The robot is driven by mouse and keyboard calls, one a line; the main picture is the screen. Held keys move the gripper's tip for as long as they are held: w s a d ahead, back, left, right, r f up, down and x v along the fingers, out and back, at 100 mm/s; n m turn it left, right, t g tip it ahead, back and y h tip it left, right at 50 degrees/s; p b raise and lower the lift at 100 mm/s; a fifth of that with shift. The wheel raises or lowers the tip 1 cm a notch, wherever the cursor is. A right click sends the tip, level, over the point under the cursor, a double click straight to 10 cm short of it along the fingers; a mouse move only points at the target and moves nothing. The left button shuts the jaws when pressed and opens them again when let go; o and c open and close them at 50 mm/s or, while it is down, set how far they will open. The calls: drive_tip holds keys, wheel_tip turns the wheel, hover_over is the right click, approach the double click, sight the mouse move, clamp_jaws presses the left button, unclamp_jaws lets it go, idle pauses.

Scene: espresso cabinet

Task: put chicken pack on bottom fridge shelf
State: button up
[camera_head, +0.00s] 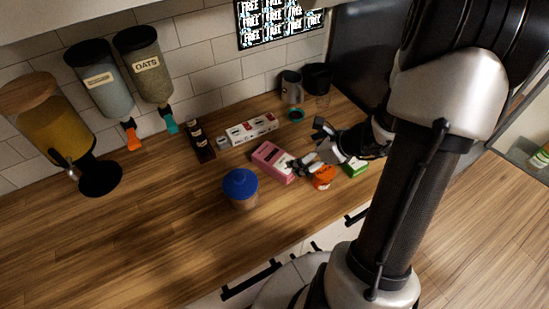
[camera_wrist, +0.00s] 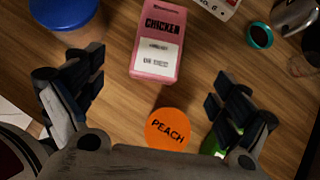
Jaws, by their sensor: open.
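The chicken pack is a pink box with a white label; it lies on the wooden counter in the head view (camera_head: 272,161) and at the top middle of the wrist view (camera_wrist: 158,40). My gripper (camera_head: 310,146) is open and low over the counter, just right of the pack. In the wrist view its fingers (camera_wrist: 158,92) are spread wide, with the pack ahead of and between them and nothing held. No fridge shelf can be made out for certain in either view.
An orange-lidded peach container (camera_wrist: 168,130) sits between the fingers, close to my gripper. A green box (camera_head: 355,167) is beside it. A blue-lidded jar (camera_head: 240,187) stands left of the pack. A white box (camera_head: 252,128) and a dark bar (camera_head: 198,143) lie behind. The counter's left front is clear.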

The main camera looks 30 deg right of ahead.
sight(278, 158)
drive_tip(key=b+x, duration=0.4)
drive_tip(key=x, duration=0.9)
drive_tip(key=shift+w+a+f, duration=0.15)
drive_tip(key=shift+w+a, duration=0.05)
drive_tip(key=shift+w, duration=0.15)
drive_tip(key=shift+c, duration=0.5)
drive_tip(key=c, duration=1.3)
drive_tip(key=shift+c, duration=0.9)
drive_tip(key=shift+r, duration=0.25)
